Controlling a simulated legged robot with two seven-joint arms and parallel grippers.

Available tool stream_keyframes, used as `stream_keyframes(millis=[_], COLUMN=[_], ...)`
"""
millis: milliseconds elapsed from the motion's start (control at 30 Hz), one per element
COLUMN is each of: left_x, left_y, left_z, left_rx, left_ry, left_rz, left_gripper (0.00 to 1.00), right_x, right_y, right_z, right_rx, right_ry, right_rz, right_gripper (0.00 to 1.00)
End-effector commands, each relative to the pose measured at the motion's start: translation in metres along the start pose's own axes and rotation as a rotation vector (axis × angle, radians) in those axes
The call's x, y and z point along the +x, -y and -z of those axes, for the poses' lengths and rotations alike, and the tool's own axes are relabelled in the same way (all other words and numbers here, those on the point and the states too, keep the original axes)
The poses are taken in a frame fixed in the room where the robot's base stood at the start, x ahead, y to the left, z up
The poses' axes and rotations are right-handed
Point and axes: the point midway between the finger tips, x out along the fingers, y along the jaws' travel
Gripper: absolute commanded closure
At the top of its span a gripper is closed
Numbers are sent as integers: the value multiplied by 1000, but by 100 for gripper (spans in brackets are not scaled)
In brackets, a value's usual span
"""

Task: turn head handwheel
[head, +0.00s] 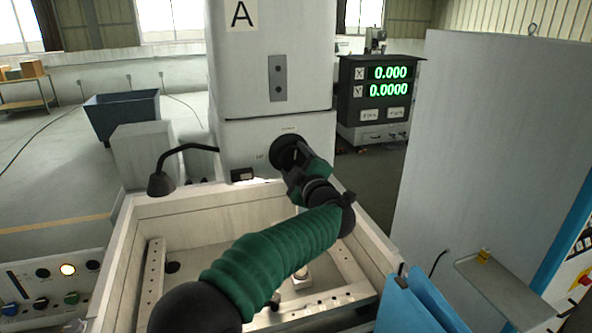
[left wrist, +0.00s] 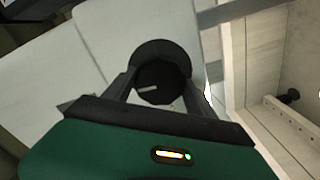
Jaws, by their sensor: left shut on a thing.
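The head handwheel (head: 284,150) is a dark round wheel on the front of the white machine head (head: 262,75) marked A. In the left wrist view the handwheel (left wrist: 160,78) shows as a dark disc with a short pale mark, between my gripper's two fingers. My left gripper (head: 296,160) reaches up to the wheel, and its fingers (left wrist: 162,92) are shut on it from both sides. The arm and gripper hide part of the wheel in the head view. My right gripper is not in view.
A pale open tank (head: 128,255) lies below the head, with a bent black lamp (head: 163,182) over its left side. A control panel (head: 50,285) is at lower left. A digital readout (head: 386,85) stands behind. A tall grey panel (head: 490,130) stands at right.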

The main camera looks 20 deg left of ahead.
Motion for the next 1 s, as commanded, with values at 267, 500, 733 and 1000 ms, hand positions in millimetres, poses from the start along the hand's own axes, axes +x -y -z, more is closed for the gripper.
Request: stream_keyframes(millis=[267, 500, 733, 1000], left_x=[0, 0, 0, 0], left_y=[3, 3, 3, 2], left_z=[-2, -2, -3, -2], left_rx=[-83, -99, -99, -98], left_ry=[3, 4, 4, 2], left_rz=[3, 5, 6, 4], left_gripper=[76, 76, 76, 13], right_x=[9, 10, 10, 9], right_y=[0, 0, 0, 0], right_z=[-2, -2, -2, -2], right_rx=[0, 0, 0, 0], right_ry=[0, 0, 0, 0], right_rz=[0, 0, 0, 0], right_gripper=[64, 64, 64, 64])
